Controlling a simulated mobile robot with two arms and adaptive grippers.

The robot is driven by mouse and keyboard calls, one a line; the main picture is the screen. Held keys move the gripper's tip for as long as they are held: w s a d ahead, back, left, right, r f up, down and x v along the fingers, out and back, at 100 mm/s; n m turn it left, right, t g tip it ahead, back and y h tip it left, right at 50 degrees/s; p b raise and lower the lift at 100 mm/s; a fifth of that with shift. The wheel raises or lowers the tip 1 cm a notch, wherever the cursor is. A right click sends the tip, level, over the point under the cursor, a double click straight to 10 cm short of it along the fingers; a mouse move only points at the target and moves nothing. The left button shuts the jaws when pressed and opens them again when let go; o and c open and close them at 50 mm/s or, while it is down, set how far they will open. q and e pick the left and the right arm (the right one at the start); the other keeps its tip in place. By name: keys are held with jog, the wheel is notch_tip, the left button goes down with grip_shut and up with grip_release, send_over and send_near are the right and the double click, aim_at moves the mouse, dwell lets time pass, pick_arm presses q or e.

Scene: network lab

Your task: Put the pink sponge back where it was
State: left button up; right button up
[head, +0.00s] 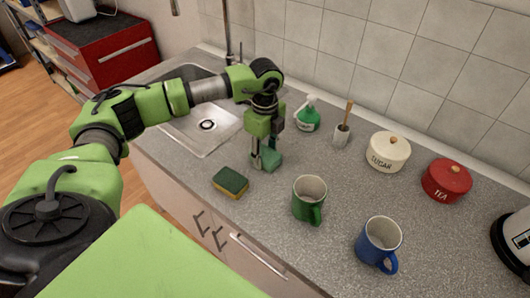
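No pink sponge shows in the head view. A sponge with a dark green top and yellow lower layer (230,183) lies flat on the counter, left of and nearer than my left gripper. My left gripper (264,160) points down over the counter by the sink's right edge. A small teal-green block (273,159) is at its fingertips. I cannot tell whether the fingers are shut on it or only beside it. My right gripper is out of view.
The sink (207,125) is behind and left. A green mug (309,199) and blue mug (378,243) stand in front to the right. A green soap bottle (307,117), brush holder (341,135), sugar pot (388,152) and red tea pot (446,181) line the back.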

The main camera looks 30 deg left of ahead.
aim_at(265, 153)
pick_arm(q)
jog(key=o, duration=0.4)
jog(key=shift+c, duration=0.2)
jog(key=shift+r, duration=0.1)
notch_tip(265, 153, up, 12)
jog(key=b, duration=0.3)
